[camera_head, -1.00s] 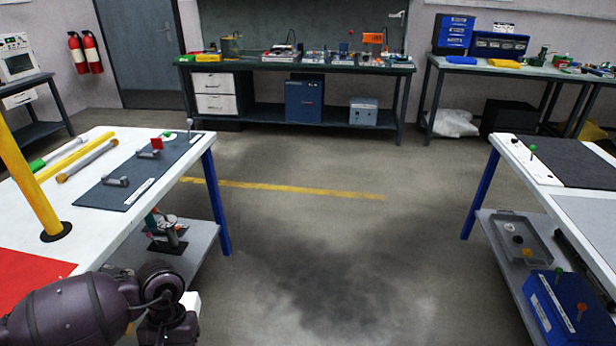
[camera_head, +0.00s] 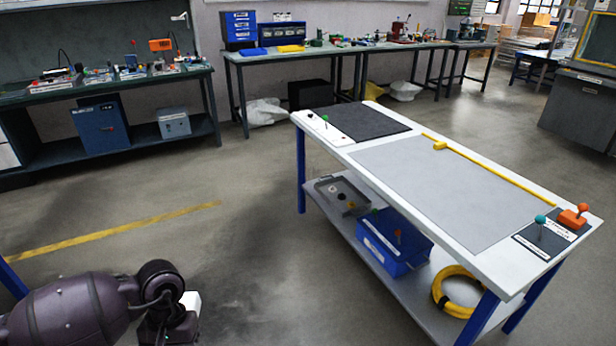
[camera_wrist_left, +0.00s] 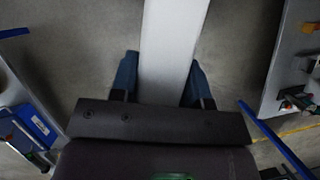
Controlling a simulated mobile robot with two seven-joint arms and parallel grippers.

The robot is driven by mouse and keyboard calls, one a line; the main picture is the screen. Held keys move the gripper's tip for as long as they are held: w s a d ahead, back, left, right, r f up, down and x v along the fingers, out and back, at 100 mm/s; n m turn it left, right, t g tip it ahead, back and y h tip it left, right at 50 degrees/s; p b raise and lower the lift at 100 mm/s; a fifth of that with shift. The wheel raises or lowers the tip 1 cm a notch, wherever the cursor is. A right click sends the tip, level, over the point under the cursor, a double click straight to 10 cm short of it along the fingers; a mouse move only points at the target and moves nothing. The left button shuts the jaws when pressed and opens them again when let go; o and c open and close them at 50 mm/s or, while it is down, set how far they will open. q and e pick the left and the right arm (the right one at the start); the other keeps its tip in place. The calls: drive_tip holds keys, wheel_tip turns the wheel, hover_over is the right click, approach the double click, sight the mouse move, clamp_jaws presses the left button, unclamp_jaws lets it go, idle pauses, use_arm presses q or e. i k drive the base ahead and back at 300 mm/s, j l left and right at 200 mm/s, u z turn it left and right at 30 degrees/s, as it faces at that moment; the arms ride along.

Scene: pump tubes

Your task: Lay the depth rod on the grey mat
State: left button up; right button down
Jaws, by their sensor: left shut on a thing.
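My left gripper (camera_wrist_left: 162,75) shows in the left wrist view with its blue fingers on either side of a long, flat-looking pale grey bar (camera_wrist_left: 172,35). It is shut on this bar, which I take to be the depth rod. The bar runs up out of the picture, so its far end is hidden. In the head view the arm is at the lower left and the fingers are not seen. The light grey mat (camera_head: 430,190) covers the middle of the white table on the right, apart from my gripper. My right gripper is not in view.
A darker mat (camera_head: 370,123) lies at the table's far left end. A yellow rod with a block (camera_head: 440,146) runs along its far side. A teal knob (camera_head: 540,219) and an orange one (camera_head: 573,218) stand at the near right corner. The grey mat looks clear.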

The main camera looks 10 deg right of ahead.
sight(449, 175)
drive_tip(key=i+z, duration=0.1)
drive_tip(key=z, duration=0.3)
drive_tip(key=i+z, duration=0.1)
drive_tip(key=z, duration=0.65)
drive_tip(key=i+j+z, duration=0.15)
drive_tip(key=z, duration=0.25)
drive_tip(key=i+j+z, duration=0.15)
drive_tip(key=j+z, duration=0.25)
drive_tip(key=i+j+z, duration=0.1)
drive_tip(key=z, duration=0.3)
drive_tip(key=j+z, duration=0.8)
drive_tip(key=j, duration=0.25)
drive_tip(key=j+z, duration=0.2)
drive_tip(key=j, duration=0.55)
drive_tip(key=k+j, duration=0.1)
drive_tip(key=j, duration=0.55)
drive_tip(key=k+j, duration=0.1)
drive_tip(key=j, duration=0.5)
